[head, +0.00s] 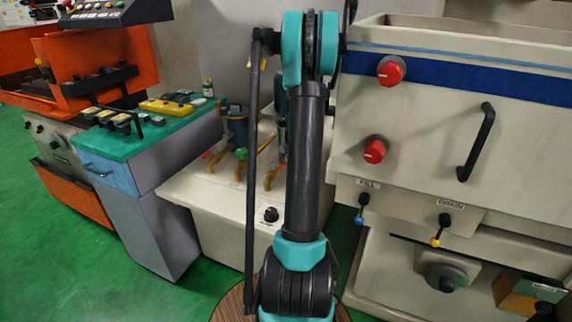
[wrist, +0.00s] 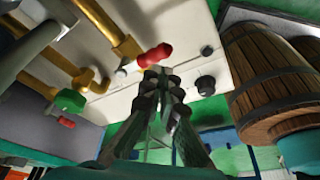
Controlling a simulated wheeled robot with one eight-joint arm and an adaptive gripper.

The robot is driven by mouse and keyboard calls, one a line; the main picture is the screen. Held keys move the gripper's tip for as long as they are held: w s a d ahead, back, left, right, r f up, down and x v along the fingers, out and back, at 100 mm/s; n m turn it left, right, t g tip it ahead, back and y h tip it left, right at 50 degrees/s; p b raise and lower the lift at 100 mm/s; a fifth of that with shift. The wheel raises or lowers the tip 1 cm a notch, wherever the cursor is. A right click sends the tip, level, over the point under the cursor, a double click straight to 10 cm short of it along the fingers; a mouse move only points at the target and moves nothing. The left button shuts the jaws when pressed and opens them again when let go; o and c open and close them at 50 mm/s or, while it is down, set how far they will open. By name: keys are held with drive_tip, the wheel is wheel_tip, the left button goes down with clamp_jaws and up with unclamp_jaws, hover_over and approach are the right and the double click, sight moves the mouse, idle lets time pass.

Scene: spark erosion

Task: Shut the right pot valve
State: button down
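In the wrist view, a red valve handle (wrist: 155,55) sits at the end of a brass pipe (wrist: 108,28) on the cream machine. It looks like the right pot valve. My gripper (wrist: 158,74) has its fingertips together just below the red handle. They look close to it, but I cannot tell whether they touch. Nothing shows between the fingers. A second valve with a green handle (wrist: 70,101) is to the left; a green handle (head: 241,153) also shows in the head view by the left pot (head: 236,125). My arm hides most of the right pot and its valve there.
Black knobs (wrist: 206,86) stick out right of the red handle. In the head view, a large cream tank with red knobs (head: 391,70) and a black handle (head: 477,142) stands close on the right. A teal-topped cabinet (head: 150,130) is left. Green floor is clear at lower left.

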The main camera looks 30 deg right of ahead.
drive_tip(key=v, duration=0.7)
drive_tip(key=shift+a+r, duration=0.35)
